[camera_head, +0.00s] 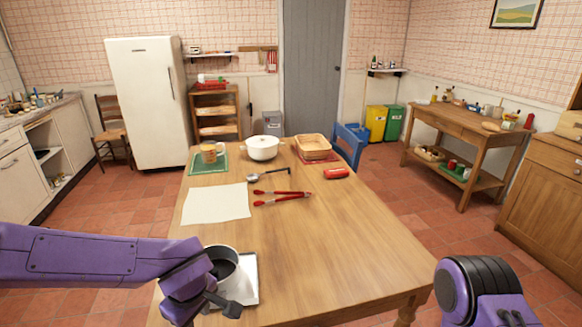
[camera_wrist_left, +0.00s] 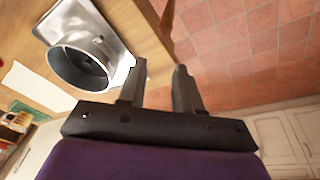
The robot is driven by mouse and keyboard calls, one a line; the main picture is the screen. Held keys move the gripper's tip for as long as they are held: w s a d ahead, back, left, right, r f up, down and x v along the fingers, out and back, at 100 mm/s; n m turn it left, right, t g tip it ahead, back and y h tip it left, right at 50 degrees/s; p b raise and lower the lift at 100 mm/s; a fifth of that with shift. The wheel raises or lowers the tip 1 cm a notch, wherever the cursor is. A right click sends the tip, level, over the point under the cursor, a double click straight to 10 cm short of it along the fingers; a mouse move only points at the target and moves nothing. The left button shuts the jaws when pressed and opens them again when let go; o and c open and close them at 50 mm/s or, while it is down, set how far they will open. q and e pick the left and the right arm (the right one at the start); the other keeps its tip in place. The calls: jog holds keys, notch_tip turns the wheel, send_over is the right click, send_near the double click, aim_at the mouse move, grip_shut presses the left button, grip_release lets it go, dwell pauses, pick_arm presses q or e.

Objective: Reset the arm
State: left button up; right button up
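My left arm (camera_head: 80,256) reaches in from the left over the near left corner of the table. Its gripper (camera_wrist_left: 160,72) is open, with a gap between the two fingers and nothing between them. In the wrist view the left finger is close to the rim of a metal cup (camera_wrist_left: 80,66); whether they touch is unclear. The cup also shows in the head view, standing on a metal tray (camera_head: 250,285), partly hidden by my gripper. My right arm (camera_head: 480,290) is at the bottom right, beyond the table edge; its fingers do not show.
On the wooden table (camera_head: 330,240) lie a white sheet (camera_head: 215,204), red tongs (camera_head: 283,198), a ladle (camera_head: 268,174) and a red object (camera_head: 336,173). A white pot (camera_head: 262,148), basket (camera_head: 313,147) and mug (camera_head: 209,153) stand at the back.

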pick_arm(q)
jog(key=a+f+n+t+y, duration=0.1)
jog(key=a+f+t+y, duration=0.15)
jog(key=f, duration=0.35)
jog(key=a+f+t+y, duration=0.1)
jog(key=a+f, duration=0.3)
jog(key=f, duration=0.2)
jog(key=s+a+f+m+g+h, duration=0.1)
jog(key=s+a+f+m, duration=0.1)
jog(key=s+f, duration=0.5)
jog(key=s+a+f+m+g+h, duration=0.1)
jog(key=s+f+m, duration=0.3)
jog(key=s, duration=0.9)
notch_tip(320, 180, down, 3)
jog(key=shift+s+a+f, duration=0.15)
jog(key=shift+s+a, duration=0.25)
jog(key=shift+a, duration=0.4)
